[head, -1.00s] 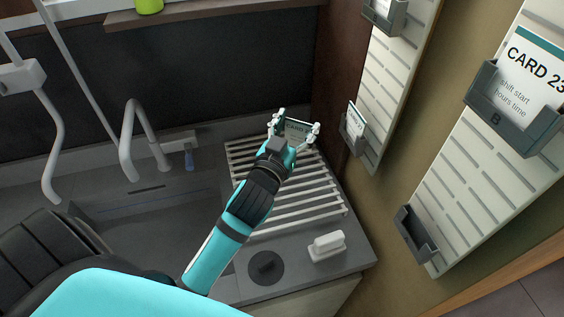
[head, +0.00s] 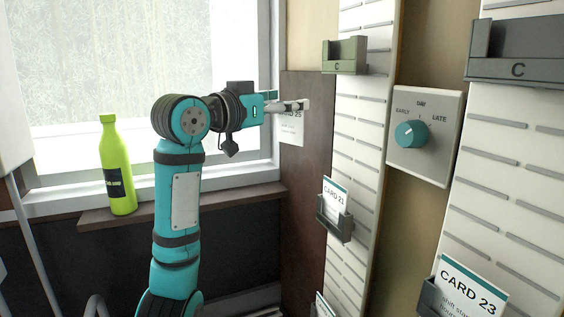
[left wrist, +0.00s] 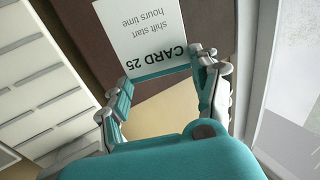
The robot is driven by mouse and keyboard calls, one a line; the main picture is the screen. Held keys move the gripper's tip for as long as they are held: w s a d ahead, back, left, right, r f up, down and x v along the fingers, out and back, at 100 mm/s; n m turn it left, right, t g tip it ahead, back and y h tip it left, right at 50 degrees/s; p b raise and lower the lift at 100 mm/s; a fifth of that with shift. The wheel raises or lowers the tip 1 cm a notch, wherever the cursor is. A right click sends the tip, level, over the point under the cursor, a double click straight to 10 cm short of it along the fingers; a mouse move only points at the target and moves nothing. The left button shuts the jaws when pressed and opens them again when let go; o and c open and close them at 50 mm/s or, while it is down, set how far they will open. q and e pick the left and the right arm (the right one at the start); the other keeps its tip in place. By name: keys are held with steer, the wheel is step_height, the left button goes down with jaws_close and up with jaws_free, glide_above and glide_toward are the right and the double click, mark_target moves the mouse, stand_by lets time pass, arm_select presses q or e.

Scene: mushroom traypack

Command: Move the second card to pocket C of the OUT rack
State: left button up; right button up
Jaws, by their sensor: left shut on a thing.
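My left gripper (head: 300,105) is shut on CARD 25 (head: 291,129), a white card hanging just below its fingertips. In the left wrist view the card (left wrist: 146,30) is between the two fingers, its print upside down. The left rack (head: 350,165) has a greenish pocket C (head: 345,66) that looks empty, to the right of my gripper and apart from it. The right rack (head: 510,205) has a dark grey pocket C (head: 518,71), also with no card showing. No OUT label shows on either rack. My right gripper is out of view.
CARD 21 (head: 334,194) sits in the left rack's lower pocket, and CARD 23 (head: 470,290) in the right rack's. A dial box (head: 425,165) is between the racks. A green bottle (head: 117,170) stands on the windowsill (head: 235,200) left of my arm.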

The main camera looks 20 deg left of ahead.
arm_select(q)
steer(key=s+d+r+m+g+h+p, duration=0.25)
steer(key=s+r+m+g+h, duration=0.35)
steer(key=s+r, duration=1.3)
steer(key=shift+w+d+r+n+t+p, duration=0.55)
steer(key=shift+w+d+t+p, duration=0.55)
steer(key=shift+w+d, duration=3.55)
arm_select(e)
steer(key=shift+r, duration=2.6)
arm_select(q)
steer(key=shift+h, duration=0.3)
steer(key=shift+w+a+f+b, duration=0.1)
steer(key=shift+a+f+b, duration=0.05)
steer(key=shift+f+b, duration=0.65)
steer(key=shift+w+a+f+b, duration=0.1)
steer(key=shift+f+b, duration=0.55)
steer(key=shift+f, duration=0.3)
steer(key=shift+w+a+f+b, duration=0.1)
steer(key=shift+a+f+b, duration=0.05)
steer(key=shift+f+b, duration=0.65)
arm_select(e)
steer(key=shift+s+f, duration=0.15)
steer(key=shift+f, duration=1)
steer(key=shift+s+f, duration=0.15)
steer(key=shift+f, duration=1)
arm_select(q)
steer(key=shift+f, duration=0.35)
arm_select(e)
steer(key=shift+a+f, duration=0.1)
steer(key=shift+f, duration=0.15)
